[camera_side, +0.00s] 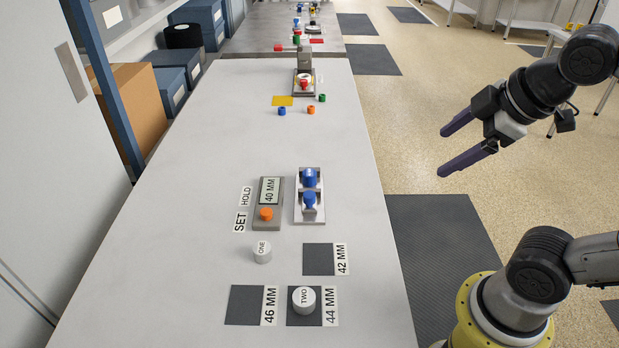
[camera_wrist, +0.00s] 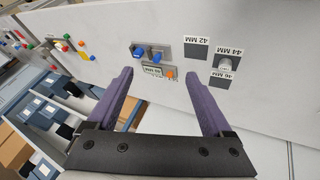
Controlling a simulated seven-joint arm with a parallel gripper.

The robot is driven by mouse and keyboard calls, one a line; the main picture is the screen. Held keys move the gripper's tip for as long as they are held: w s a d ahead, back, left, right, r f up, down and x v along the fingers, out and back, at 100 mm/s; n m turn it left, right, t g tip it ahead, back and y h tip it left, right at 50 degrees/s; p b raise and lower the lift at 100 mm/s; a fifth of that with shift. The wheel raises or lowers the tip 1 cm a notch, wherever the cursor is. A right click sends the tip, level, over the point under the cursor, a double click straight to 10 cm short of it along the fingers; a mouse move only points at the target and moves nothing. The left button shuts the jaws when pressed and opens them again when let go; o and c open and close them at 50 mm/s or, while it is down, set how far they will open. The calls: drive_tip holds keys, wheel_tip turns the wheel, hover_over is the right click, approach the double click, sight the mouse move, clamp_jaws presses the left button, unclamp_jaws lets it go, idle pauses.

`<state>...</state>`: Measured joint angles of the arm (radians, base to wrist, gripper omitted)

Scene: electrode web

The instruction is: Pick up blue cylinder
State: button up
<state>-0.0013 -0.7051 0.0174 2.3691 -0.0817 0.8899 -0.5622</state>
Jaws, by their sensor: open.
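A small blue cylinder (camera_side: 282,111) stands on the grey-white table in the side view, left of an orange cylinder (camera_side: 310,110) and just below a yellow square. Two larger blue knob-like parts (camera_side: 309,188) sit on a light metal fixture nearer the camera; they also show in the wrist view (camera_wrist: 146,53). My gripper (camera_side: 443,152) is off the table's right edge, raised, with its two purple fingers spread and nothing between them. In the wrist view the gripper (camera_wrist: 158,72) is open, the fixture lying beyond the fingertips. The small cylinder is too small to identify surely there.
A green cylinder (camera_side: 322,98) and a stand with a red part (camera_side: 304,84) are near the blue cylinder. A 40 MM display box (camera_side: 267,203), white cylinders ONE (camera_side: 262,251) and TWO (camera_side: 304,299), and dark labelled squares lie nearer. The table's left side is clear.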

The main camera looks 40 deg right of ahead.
drive_tip(key=w+d+r+n+h, duration=0.15)
drive_tip(key=w+r+n, duration=0.25)
drive_tip(key=w+n, duration=0.55)
drive_tip(key=n+g+h, duration=0.1)
drive_tip(key=n+g, duration=0.3)
drive_tip(key=n, duration=0.5)
hover_over(309, 174)
drive_tip(key=a, duration=0.2)
drive_tip(key=f, duration=2.6)
drive_tip(key=shift+s+a+f, duration=0.1)
drive_tip(key=shift+s+f, duration=0.15)
drive_tip(key=shift+s, duration=0.15)
drive_tip(key=shift+s+d+x, duration=0.1)
drive_tip(key=shift+s+x, duration=0.1)
drive_tip(key=shift+x, duration=1.2)
drive_tip(key=shift+s+d+x, duration=0.1)
drive_tip(key=shift+s+x, duration=0.05)
drive_tip(key=shift+x, duration=1.2)
drive_tip(key=shift+w+d+f, duration=0.15)
drive_tip(key=shift+w+f, duration=0.05)
drive_tip(key=shift+f, duration=0.25)
clamp_jaws()
drive_tip(key=shift+r, duration=0.1)
